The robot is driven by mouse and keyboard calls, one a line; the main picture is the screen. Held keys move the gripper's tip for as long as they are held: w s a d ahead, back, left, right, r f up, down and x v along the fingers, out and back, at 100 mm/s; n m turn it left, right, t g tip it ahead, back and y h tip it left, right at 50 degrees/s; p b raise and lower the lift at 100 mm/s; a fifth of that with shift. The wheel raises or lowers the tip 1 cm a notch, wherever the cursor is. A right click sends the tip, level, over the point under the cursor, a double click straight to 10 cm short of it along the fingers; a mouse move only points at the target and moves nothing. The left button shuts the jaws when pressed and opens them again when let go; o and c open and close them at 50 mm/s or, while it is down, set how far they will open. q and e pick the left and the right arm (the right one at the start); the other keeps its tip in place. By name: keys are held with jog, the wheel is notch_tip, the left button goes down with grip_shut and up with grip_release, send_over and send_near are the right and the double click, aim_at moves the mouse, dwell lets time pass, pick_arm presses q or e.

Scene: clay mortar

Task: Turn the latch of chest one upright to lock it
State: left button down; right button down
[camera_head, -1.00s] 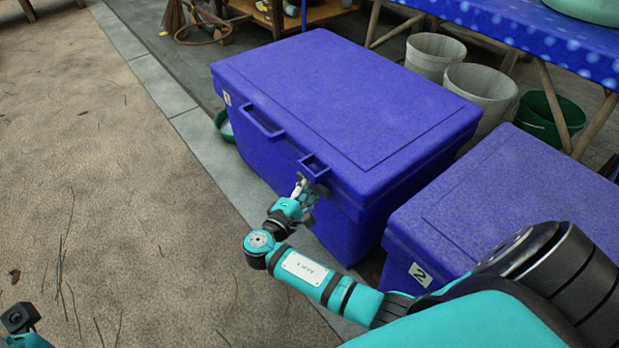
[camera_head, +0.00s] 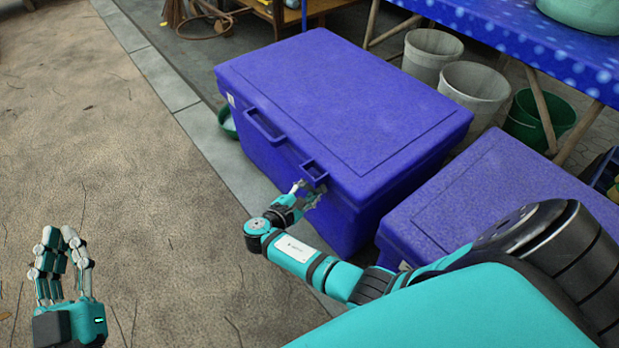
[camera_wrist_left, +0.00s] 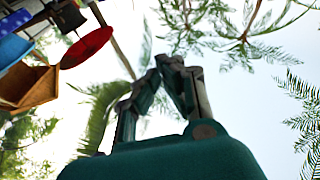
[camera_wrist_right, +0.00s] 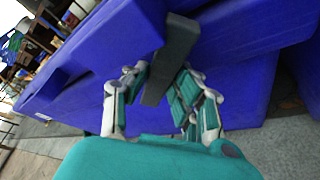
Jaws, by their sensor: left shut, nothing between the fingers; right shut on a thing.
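Chest one (camera_head: 345,105), a closed blue chest with a pale label on its front left, stands in the middle of the head view. Its dark grey, bar-shaped latch (camera_wrist_right: 168,62) shows at the chest front in the right wrist view, slanting across the picture. I cannot tell whether the latch is fully upright. My right gripper (camera_head: 312,190) is shut on the latch, below the lid's small front loop. Its fingers (camera_wrist_right: 160,82) lie on both sides of the bar. My left gripper (camera_head: 62,240) is shut and empty, fingers pointing up, over the ground at lower left; its tips meet in the left wrist view (camera_wrist_left: 168,62).
A second blue chest (camera_head: 480,190) stands close to the right of chest one. Pale buckets (camera_head: 473,95) and a green bucket (camera_head: 538,120) stand behind, beside a table with a blue cloth (camera_head: 520,35). The sandy ground (camera_head: 110,130) at left is clear.

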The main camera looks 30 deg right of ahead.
jog(key=shift+r+n+g+p, duration=0.2)
jog(key=shift+n+g+p, duration=0.4)
jog(key=shift+n+p, duration=0.5)
jog(key=shift+w+f+n+g+y+p, duration=0.1)
jog(key=shift+n+g+y+p, duration=0.2)
jog(key=shift+n+g+p, duration=0.75)
jog(key=shift+n+g, duration=0.25)
jog(key=shift+n, duration=0.7)
pick_arm(q)
jog(key=s+a+f+g+y, duration=0.2)
jog(key=s+f+g, duration=0.2)
jog(key=f, duration=0.5)
jog(key=s+a+f+g+y, duration=0.2)
jog(key=s+f+g, duration=0.3)
jog(key=f+g, duration=0.4)
jog(key=shift+a+f+n, duration=0.3)
jog(key=shift+a+f, duration=0.05)
jog(key=shift+a, duration=0.2)
pick_arm(e)
jog(key=shift+g, duration=0.3)
jog(key=shift+f+n, duration=0.1)
jog(key=shift+n, duration=0.2)
jog(key=c, duration=1.1)
grip_release()
pick_arm(q)
jog(key=shift+w, duration=0.1)
